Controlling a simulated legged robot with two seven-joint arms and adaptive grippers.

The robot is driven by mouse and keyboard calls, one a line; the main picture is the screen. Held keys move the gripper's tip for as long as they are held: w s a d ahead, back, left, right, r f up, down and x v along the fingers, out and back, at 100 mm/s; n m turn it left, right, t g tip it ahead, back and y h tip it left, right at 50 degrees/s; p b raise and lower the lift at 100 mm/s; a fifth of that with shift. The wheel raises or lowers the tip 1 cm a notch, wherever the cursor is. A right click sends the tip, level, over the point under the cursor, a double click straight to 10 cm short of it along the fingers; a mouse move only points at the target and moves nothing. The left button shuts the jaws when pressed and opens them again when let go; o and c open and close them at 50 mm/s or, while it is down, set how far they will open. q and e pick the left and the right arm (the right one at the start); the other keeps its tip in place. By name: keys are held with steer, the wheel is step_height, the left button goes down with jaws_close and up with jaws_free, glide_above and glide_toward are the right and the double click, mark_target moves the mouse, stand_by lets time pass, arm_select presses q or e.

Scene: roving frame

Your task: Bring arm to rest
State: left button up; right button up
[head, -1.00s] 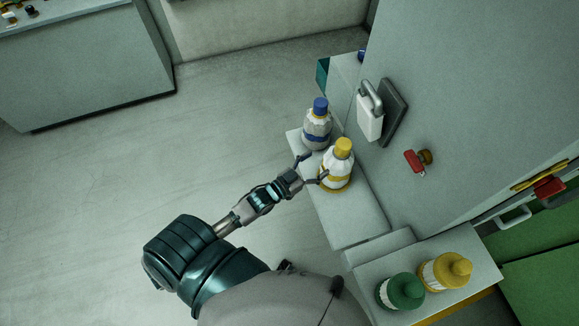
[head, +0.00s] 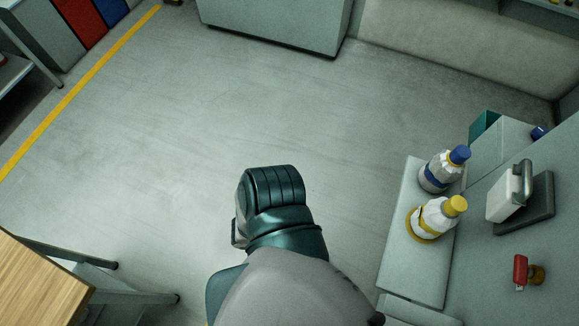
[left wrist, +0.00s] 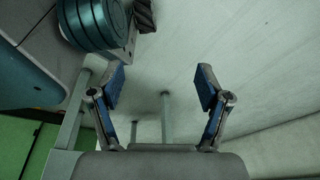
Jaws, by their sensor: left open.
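My left arm (head: 275,215) shows in the head view as a dark teal and grey link at the bottom middle, over open floor. Its gripper is hidden from the head view. In the left wrist view my left gripper (left wrist: 160,92) is open, with its two blue-padded fingers apart and nothing between them. Floor and thin grey legs lie beyond the fingers. My right gripper is not in either view.
A blue-capped bottle (head: 443,169) and a yellow-capped bottle (head: 436,218) stand on a grey ledge (head: 403,270) at right. A wooden-topped table (head: 40,285) is at lower left. The middle floor (head: 200,120) is clear.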

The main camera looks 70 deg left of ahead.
arm_select(q)
steer(key=s+d+f+g, duration=0.1)
steer(key=s+f, duration=0.1)
steer(key=s, duration=0.5)
steer(key=shift+g, duration=0.3)
stand_by(0.8)
